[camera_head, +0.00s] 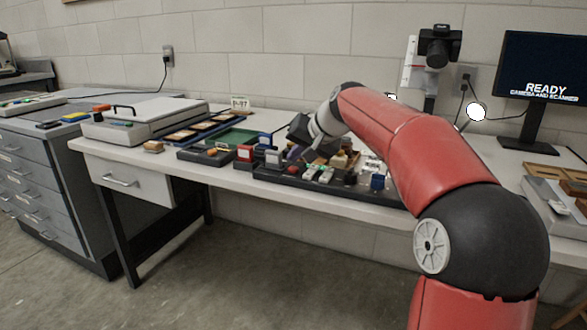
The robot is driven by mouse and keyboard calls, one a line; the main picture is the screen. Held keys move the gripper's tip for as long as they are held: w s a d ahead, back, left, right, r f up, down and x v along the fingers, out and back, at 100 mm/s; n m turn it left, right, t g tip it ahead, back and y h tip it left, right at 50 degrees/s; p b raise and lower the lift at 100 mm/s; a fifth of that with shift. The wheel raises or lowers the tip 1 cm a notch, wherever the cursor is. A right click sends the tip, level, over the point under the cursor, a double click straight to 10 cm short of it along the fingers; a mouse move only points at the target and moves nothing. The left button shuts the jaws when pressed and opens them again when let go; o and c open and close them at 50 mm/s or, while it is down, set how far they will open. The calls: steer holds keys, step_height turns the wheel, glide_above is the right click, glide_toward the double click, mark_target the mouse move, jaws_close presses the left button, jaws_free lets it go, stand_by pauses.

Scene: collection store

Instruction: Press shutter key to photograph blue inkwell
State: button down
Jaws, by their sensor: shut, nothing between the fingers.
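My gripper (295,150) is at the end of the red and black arm, low over the dark tray (330,187) of small objects on the long white table. It is small in this view. It is shut and holds nothing. A camera (439,46) is mounted on a stand against the wall, behind my arm. I cannot make out which small part is the shutter key. My arm hides part of the table below the camera.
A monitor (543,68) at the right reads "READY CAMERA AND SCANNER". A flat scanner-like box (140,122) and a green tray (233,138) are on the table's left half. Grey drawers (40,185) stand at left. Floor in front is clear.

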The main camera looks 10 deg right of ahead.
mark_target(297, 170)
steer(key=shift+f, duration=0.1)
stand_by(0.4)
steer(key=shift+f+b, duration=0.3)
steer(key=shift+b, duration=0.05)
steer(key=shift+f+b, duration=0.4)
steer(key=shift+f, duration=0.05)
stand_by(0.5)
stand_by(0.4)
steer(key=shift+r+p, duration=0.8)
steer(key=shift+r, duration=0.1)
step_height(297, 170, up, 5)
steer(key=p, duration=0.4)
stand_by(0.3)
